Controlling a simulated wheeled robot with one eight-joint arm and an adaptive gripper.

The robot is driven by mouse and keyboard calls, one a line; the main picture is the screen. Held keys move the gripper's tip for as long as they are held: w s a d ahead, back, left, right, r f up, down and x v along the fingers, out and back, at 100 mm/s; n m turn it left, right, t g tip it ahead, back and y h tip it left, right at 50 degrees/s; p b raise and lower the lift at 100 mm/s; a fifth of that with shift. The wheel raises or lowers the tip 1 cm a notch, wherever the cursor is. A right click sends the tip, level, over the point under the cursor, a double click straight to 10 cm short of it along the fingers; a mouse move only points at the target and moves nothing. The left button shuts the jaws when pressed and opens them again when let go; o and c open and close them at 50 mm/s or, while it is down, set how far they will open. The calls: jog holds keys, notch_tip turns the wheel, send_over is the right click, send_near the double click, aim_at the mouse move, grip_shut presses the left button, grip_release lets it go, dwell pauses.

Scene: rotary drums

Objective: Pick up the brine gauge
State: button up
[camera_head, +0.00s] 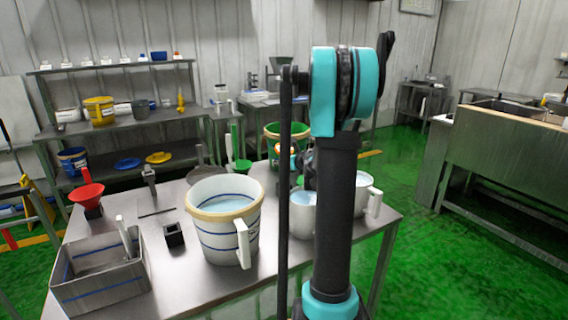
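I cannot tell for certain which thing is the brine gauge; nothing in view is clearly marked as one. On the near metal table (330,190) stand a large white bucket (222,240) with blue bands and pale liquid, a small black square holder (174,236) and a dark upright tool (149,182). My arm rises across the middle of the view and hides part of the table. Dark parts, seemingly my gripper (306,170), show just left of the arm above the table's far side; the fingers cannot be made out.
A grey bin (98,283) with a white-handled tool and a red funnel (87,192) stand at the table's left. White jugs (303,222) stand by my arm. Shelves line the back wall; green floor is open at right.

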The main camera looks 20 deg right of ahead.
jog(key=shift+c, duration=0.4)
grip_shut()
jog(key=shift+r, duration=0.1)
